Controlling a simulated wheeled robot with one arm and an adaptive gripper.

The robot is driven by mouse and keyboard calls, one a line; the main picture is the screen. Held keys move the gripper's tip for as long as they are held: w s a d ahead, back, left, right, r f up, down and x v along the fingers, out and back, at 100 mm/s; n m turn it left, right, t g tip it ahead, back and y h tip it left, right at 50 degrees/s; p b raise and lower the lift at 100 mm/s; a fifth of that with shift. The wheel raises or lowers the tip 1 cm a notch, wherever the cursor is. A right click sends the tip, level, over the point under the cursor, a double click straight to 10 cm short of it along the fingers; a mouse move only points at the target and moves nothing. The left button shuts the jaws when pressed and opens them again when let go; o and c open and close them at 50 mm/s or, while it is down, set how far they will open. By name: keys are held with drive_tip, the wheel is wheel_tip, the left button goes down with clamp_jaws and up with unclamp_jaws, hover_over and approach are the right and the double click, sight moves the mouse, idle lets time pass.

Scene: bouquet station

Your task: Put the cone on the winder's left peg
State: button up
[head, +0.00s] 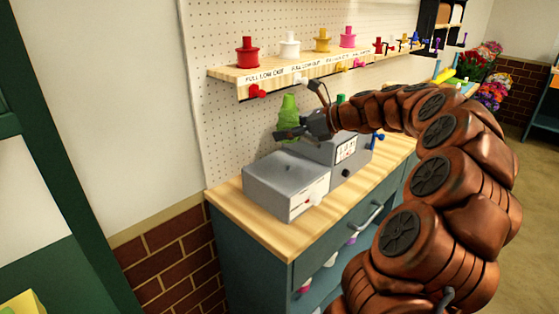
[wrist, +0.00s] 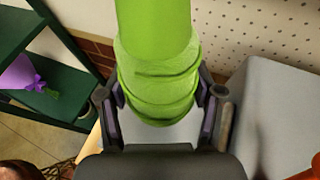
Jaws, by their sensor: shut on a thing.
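The cone (head: 289,112) is bright green with a stepped, ribbed shape. It is upright in my gripper (head: 290,134), above the grey winder (head: 285,180) in the head view. In the wrist view the green cone (wrist: 157,70) fills the upper middle, and both fingers of my gripper (wrist: 160,112) press on its sides. The winder has a low grey box at the front left and a taller part with a white label panel behind. A short grey-brown post (wrist: 225,122) shows beside the right finger; I cannot tell whether it is the left peg. The cone's lower end is partly hidden.
The winder stands on a wooden counter (head: 235,205) above teal cabinets. A wooden shelf (head: 290,72) on the pegboard wall holds several coloured spools, with knobs below. A blue knob (head: 378,138) is at the winder's right. A purple object (wrist: 28,78) is on green shelving.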

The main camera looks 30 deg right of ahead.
sight(286, 169)
drive_tip(key=shift+f, duration=4.65)
drive_tip(key=shift+f, duration=0.1)
drive_tip(key=o, duration=1.2)
drive_tip(key=shift+s, duration=0.15)
drive_tip(key=v, duration=0.6)
drive_tip(key=shift+d, duration=0.1)
drive_tip(key=shift+s+d+r, duration=0.25)
drive_tip(key=shift+s+r, duration=0.2)
drive_tip(key=shift+s, duration=0.05)
